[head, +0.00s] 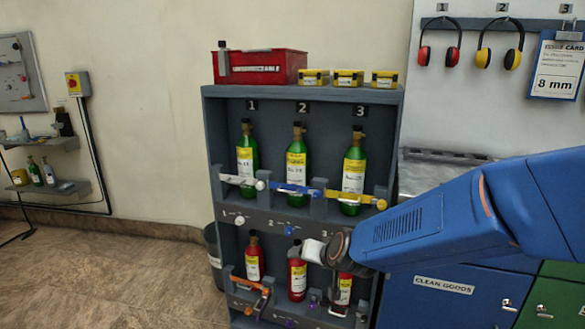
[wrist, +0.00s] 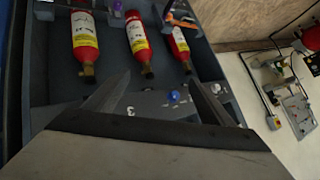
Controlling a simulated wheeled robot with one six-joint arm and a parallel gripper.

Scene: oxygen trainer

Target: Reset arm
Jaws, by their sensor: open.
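My arm reaches in from the right in the head view, in front of the grey rack (head: 213,150). Its end hides part of the rack's lower right, and the fingers are hard to make out there. In the wrist view my gripper (wrist: 160,98) has its two fingers wide apart with nothing between them. The fingers point at the lower rack shelf, where red bottles (wrist: 139,38) with yellow and white labels stand.
Green bottles (head: 297,168) stand behind coloured latches on the upper shelf. A red bin (head: 270,67) and small yellow boxes (head: 348,78) sit on top. A blue cabinet (head: 440,300) is at right. Open floor (head: 110,285) lies left.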

